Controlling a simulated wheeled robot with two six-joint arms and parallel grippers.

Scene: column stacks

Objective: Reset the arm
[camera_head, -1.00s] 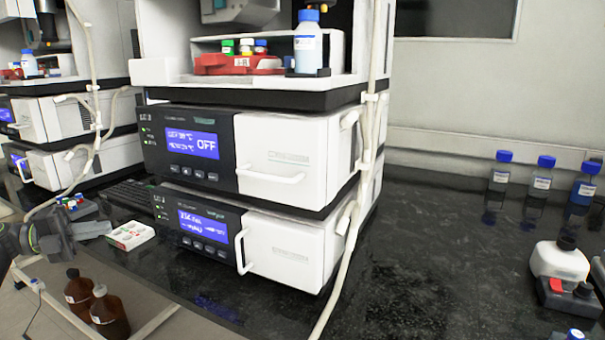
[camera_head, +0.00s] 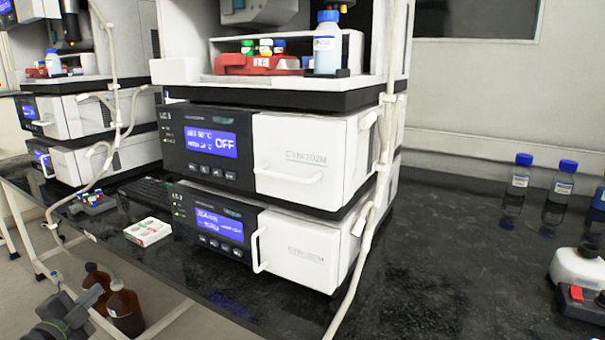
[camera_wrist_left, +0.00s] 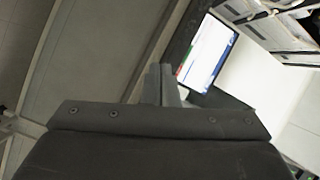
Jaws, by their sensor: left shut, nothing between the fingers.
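My left gripper (camera_head: 86,298) is at the lower left of the head view, off the front edge of the bench and beside the brown bottles. In the left wrist view its two fingers (camera_wrist_left: 161,84) are together, with nothing held between them. My right gripper is in neither view.
Stacked column units (camera_head: 290,165) stand on the black bench (camera_head: 440,260). A red vial tray (camera_head: 262,65) and blue-capped bottle (camera_head: 327,45) sit on top. A white box (camera_head: 147,232) lies near the front edge. Brown bottles (camera_head: 125,310) stand below. Several blue-capped bottles (camera_head: 515,190) stand right.

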